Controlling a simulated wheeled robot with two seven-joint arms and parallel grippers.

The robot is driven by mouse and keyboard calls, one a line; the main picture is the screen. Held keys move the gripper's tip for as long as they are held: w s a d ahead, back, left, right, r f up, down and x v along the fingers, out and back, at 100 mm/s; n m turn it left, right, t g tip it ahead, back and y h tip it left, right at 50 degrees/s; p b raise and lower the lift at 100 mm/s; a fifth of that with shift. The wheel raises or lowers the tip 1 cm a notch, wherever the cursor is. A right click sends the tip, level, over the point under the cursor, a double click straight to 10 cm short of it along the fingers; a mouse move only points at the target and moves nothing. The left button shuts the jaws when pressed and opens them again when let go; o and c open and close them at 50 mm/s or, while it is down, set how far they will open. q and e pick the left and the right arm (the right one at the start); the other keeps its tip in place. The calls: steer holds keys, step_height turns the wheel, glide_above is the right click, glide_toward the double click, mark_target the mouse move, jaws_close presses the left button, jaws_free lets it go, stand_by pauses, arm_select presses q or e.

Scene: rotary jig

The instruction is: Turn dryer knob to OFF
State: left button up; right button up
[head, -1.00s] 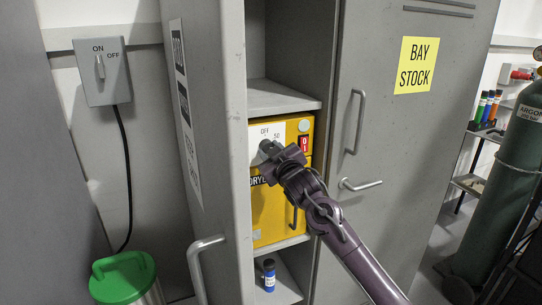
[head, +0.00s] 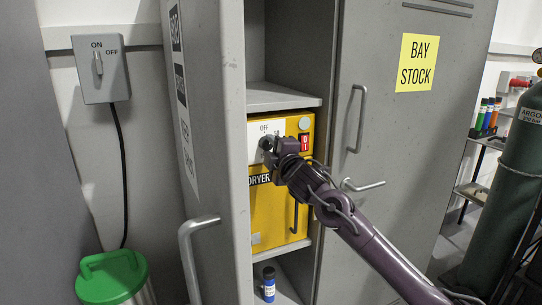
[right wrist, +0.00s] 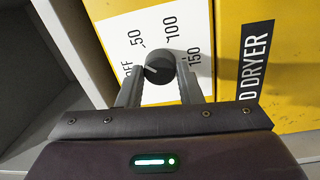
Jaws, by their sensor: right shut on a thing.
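The yellow dryer (head: 270,215) stands on a shelf inside the open grey cabinet. The round dark knob (right wrist: 159,68) sits on this plate, between the fingers of my right gripper (right wrist: 160,82). The right gripper, also in the head view (head: 270,146), is shut on the knob. The knob's pointer mark is too small to read surely. My left gripper is not in view.
The open cabinet door (head: 218,120) with a handle (head: 190,245) stands close on the left. The closed BAY STOCK door (head: 400,150) is on the right. A red switch (head: 305,142) is beside the dial. A blue bottle (head: 269,283) stands on the shelf below.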

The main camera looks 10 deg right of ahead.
steer(key=n+b, duration=0.2)
steer(key=n, duration=0.3)
steer(key=shift+f+y+b, duration=0.15)
steer(key=shift+y+b, duration=0.15)
steer(key=shift+b, duration=0.1)
steer(key=shift+n+b, duration=1.05)
steer(key=shift+n, duration=0.85)
steer(key=o, duration=1)
steer(key=shift+c, duration=0.2)
steer(key=shift+s+d+b, duration=0.2)
steer(key=shift+s+b, duration=0.1)
steer(key=shift+s, duration=0.2)
steer(key=b+v, duration=0.1)
steer(key=v, duration=0.5)
steer(key=shift+s+b, duration=0.35)
